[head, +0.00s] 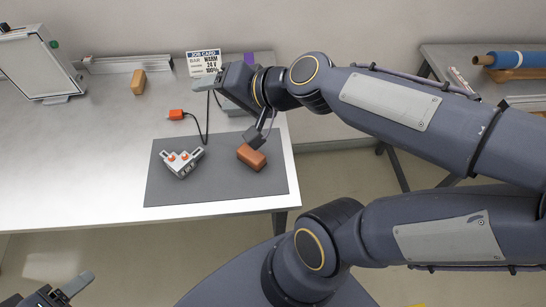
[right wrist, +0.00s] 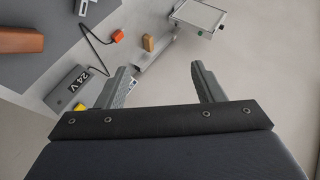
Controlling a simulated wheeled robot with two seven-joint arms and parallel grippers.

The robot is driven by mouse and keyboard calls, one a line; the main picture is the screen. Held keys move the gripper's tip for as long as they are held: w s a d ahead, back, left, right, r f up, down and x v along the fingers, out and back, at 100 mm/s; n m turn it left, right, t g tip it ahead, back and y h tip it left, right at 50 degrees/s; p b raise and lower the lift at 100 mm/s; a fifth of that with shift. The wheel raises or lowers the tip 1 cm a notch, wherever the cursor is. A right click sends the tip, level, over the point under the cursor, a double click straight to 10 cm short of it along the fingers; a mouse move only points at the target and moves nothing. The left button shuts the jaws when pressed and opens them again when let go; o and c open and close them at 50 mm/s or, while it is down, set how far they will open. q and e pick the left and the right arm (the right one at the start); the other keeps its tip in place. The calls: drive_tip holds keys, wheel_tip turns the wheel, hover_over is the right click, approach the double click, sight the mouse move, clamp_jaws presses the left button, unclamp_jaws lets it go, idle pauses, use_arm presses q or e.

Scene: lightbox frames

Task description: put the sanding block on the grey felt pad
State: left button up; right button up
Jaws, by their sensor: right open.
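The sanding block appears to be the reddish-brown block (head: 252,157), which lies on the right part of the grey felt pad (head: 215,193). It also shows at the upper left edge of the right wrist view (right wrist: 18,40), clear of the fingers. My right gripper (head: 198,86) is over the back of the table, left of and beyond the block. Its fingers (right wrist: 160,88) are apart with nothing between them. A dark part of my right arm hangs just above the block in the head view. My left gripper (head: 68,290) is partly in view at the lower left, away from the table.
A grey connector piece with orange buttons (head: 181,161) lies on the pad. An orange plug (head: 176,115) with a black cable lies behind it. A 24 V box (right wrist: 73,86) is near my right fingers. A tan block (head: 138,82) and a framed panel (head: 38,65) stand farther back.

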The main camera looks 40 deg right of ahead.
drive_tip(key=s+d+f+n+g+h, duration=0.1)
drive_tip(key=s+f+n+g, duration=0.4)
drive_tip(key=s, duration=0.8)
wheel_tip(320, 180, down, 3)
drive_tip(key=shift+s+d+f+n, duration=0.1)
drive_tip(key=shift+s+d+n, duration=0.15)
drive_tip(key=shift+d+n, duration=0.6)
drive_tip(key=shift+a+f, duration=0.1)
drive_tip(key=shift+a, duration=0.1)
drive_tip(key=shift+f+b, duration=0.2)
drive_tip(key=shift+b, duration=0.1)
